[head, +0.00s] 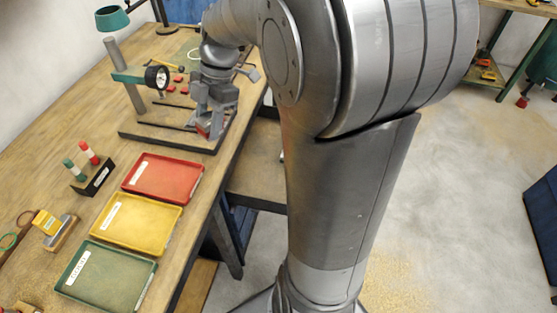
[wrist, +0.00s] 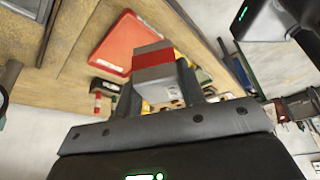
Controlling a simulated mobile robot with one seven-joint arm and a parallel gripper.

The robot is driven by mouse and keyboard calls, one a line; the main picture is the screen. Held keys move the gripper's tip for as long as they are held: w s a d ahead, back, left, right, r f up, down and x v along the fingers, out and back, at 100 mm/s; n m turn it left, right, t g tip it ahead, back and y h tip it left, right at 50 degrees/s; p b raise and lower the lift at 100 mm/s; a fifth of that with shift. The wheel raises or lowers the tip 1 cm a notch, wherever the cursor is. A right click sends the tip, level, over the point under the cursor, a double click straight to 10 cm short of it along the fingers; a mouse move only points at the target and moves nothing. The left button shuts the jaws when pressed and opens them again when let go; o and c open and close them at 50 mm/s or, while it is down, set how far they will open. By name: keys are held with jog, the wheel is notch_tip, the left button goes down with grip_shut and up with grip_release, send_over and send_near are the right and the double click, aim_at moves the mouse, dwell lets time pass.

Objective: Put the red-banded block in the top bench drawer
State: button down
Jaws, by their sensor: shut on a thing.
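The red-banded block (wrist: 153,70) is grey with a red stripe and sits between the fingers of my gripper (wrist: 157,88) in the wrist view. My gripper is shut on it. In the head view my gripper (head: 207,118) hangs over the right end of the drill's base plate, and a bit of the block (head: 205,130) shows below the fingers. I cannot tell whether the block touches the plate. A wooden surface (head: 257,165) beside the bench's right edge looks like a pulled-out drawer; my arm hides part of it.
The drill stand (head: 135,90) rises left of my gripper on its dark base plate (head: 160,138). Red (head: 165,178), yellow (head: 138,222) and green (head: 107,277) trays line the bench's near side. A holder (head: 93,179) with red and green-topped pieces stands left of them.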

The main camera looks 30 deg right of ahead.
jog(key=s+d+m+t, duration=0.2)
jog(key=s+d+m, duration=0.2)
jog(key=d, duration=0.9)
jog(key=s+d+m+t, duration=0.1)
jog(key=s+d+m, duration=0.35)
jog(key=d, duration=0.85)
jog(key=n, duration=0.1)
send_over(275, 187)
jog(key=d, duration=0.1)
jog(key=f, duration=3.3)
jog(key=shift+s+d+f, duration=0.1)
jog(key=shift+s+f, duration=0.25)
jog(key=shift+f, duration=1.95)
jog(key=shift+f, duration=0.1)
jog(key=c, duration=0.9)
grip_release()
